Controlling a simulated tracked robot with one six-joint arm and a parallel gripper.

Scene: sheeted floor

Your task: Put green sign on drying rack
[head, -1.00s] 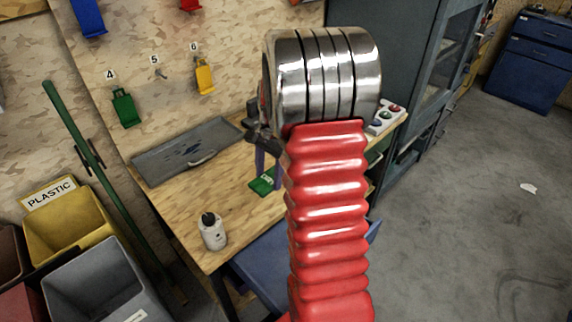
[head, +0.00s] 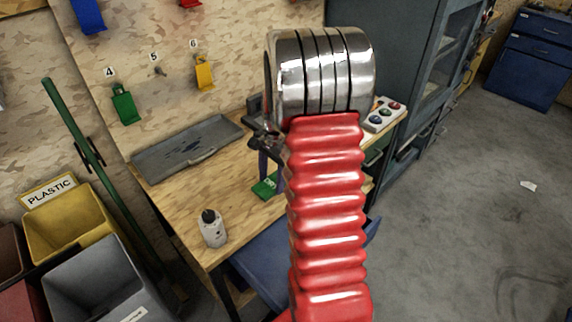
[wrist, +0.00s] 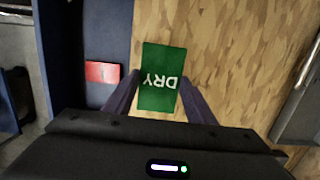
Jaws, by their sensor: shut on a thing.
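The green sign (wrist: 161,65) with white letters "DRY", upside down in the wrist view, is between the two fingers of my gripper (wrist: 160,84). My gripper is shut on its sides. In the head view the green sign (head: 264,187) shows below my gripper (head: 268,167), over the wooden bench near its front edge; my red arm hides part of this area. I cannot tell whether the sign touches the bench. A grey tray (head: 160,160) with a handle lies at the back left of the bench; I cannot tell if it is the drying rack.
A blue drawer (head: 262,262) stands open below the bench; a red card (wrist: 102,72) lies in it. A white bottle (head: 213,230) stands at the bench's left front. A button box (head: 383,113) sits at right. Coloured holders hang on the wall. The bench between bottle and tray is clear.

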